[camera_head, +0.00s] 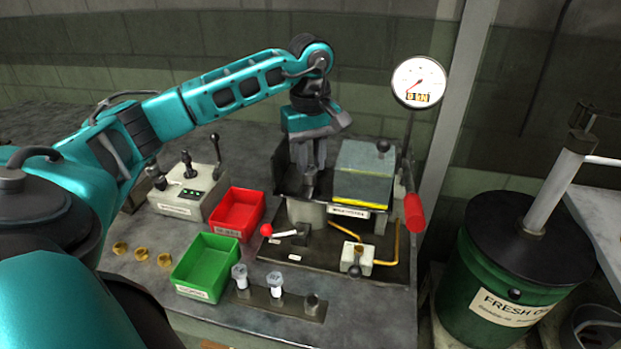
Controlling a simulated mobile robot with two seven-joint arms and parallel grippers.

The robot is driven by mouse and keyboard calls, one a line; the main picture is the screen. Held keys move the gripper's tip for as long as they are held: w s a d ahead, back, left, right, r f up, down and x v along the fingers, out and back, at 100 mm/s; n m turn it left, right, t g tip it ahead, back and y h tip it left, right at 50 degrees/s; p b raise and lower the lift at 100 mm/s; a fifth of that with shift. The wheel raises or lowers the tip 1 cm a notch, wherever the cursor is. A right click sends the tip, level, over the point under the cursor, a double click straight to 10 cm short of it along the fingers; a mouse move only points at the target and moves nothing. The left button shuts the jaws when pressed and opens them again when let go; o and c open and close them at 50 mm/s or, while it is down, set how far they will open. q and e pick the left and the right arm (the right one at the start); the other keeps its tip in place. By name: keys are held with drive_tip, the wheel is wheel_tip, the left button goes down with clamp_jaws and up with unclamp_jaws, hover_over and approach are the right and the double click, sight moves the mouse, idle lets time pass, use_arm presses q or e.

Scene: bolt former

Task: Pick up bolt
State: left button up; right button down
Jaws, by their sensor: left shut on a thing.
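My left gripper (309,184) points down at the press machine (364,172), left of its grey-green block. It is shut on a small grey piece that looks like a bolt, mostly hidden by the fingers. I cannot tell whether the piece touches the machine. Two pale-headed pieces, one (239,273) and another (275,281), stand upright in a dark rack (258,297) at the front. A darker grey piece (311,302) stands at the rack's right end. My right gripper is not in view.
A red bin (238,212) and a green bin (205,266) stand left of the machine. A lever control box (189,190) is behind them. Several brass pieces (142,254) lie at left. A red-handled lever (414,212) and a dial gauge (419,82) stand at right.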

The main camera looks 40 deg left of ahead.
use_arm(q)
clamp_jaws()
drive_tip(key=shift+r, duration=0.1)
wheel_tip(320, 180, up, 15)
drive_tip(key=p, duration=0.3)
wheel_tip(320, 180, up, 5)
hover_over(311, 167)
drive_tip(key=shift+s, duration=0.1)
idle(0.4)
idle(0.3)
